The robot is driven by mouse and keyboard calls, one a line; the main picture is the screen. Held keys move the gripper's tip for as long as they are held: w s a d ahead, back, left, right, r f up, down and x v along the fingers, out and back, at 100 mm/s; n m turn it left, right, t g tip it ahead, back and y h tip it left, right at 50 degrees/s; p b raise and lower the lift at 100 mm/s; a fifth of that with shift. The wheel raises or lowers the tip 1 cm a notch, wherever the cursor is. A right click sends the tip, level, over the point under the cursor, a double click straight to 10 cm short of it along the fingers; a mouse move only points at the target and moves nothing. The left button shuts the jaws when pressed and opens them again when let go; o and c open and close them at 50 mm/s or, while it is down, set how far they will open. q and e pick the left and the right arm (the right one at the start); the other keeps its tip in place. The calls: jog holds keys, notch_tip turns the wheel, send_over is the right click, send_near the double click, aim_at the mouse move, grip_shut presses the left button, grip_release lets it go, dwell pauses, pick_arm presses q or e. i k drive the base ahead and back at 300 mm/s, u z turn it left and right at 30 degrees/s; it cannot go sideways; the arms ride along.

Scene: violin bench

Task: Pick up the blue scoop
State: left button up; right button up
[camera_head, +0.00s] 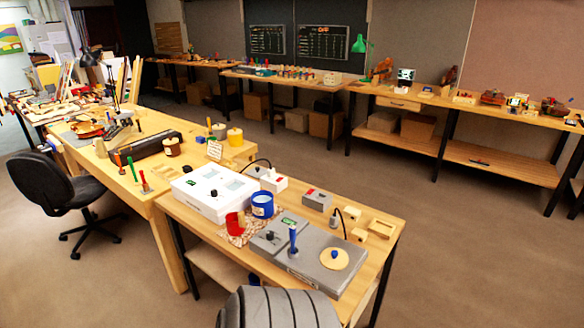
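No piece is plainly a scoop at this size. A blue cup-shaped piece (262,205) with a pale mark stands on the near bench (385,240), at the front edge of a white box device. A slim blue upright piece (293,238) stands on a flat grey device to its right. I cannot tell which of the two is the blue scoop. Neither of my grippers is in view.
A red cup-like piece (235,224) is left of the blue cup-shaped piece. The white box (213,190) and grey device (318,262) crowd the bench. A black office chair (58,185) stands at left. The floor at right (470,255) is clear.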

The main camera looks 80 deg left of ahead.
aim_at(293, 252)
jog(key=u, duration=0.75)
jog(key=i, duration=0.7)
jog(key=u, duration=0.9)
